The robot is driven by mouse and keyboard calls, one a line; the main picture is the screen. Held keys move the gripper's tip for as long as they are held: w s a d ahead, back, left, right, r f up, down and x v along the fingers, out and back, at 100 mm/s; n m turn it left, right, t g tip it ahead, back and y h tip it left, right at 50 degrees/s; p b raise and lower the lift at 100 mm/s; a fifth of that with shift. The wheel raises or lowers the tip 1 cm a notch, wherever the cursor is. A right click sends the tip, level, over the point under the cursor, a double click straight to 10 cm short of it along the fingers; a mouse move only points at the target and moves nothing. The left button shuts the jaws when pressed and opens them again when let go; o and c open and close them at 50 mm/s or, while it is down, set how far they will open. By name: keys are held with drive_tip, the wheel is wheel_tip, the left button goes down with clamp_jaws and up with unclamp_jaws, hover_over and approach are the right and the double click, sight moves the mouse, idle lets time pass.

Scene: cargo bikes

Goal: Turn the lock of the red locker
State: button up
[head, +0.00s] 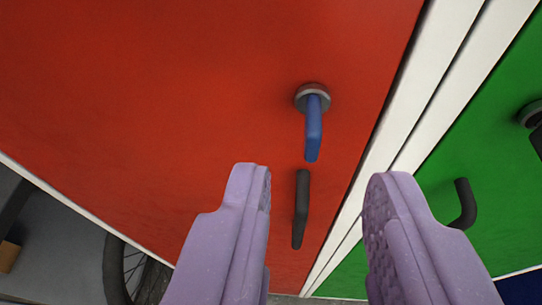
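The red locker door (180,90) fills most of the head view. Its lock (312,125) is a blue lever on a round grey base, and the lever points downward. A dark bar handle (300,210) sits on the red door just below the lock. My gripper (317,178) has two purple fingers, spread wide and empty. The fingertips are below the lock in the picture, one to the left and one to the right of the dark handle. I cannot tell how far the fingertips are from the door.
White frame strips (418,95) separate the red door from a green locker door (490,150) on the right. The green door has a dark curved handle (464,205) and a partly cut-off lock (532,115). A bike wheel (118,270) shows at the lower left.

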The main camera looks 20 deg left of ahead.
sight(315, 137)
drive_tip(key=x, duration=0.6)
drive_tip(key=shift+w+a+f, duration=0.1)
drive_tip(key=shift+w+f, duration=0.05)
drive_tip(key=shift+w, duration=0.15)
clamp_jaws()
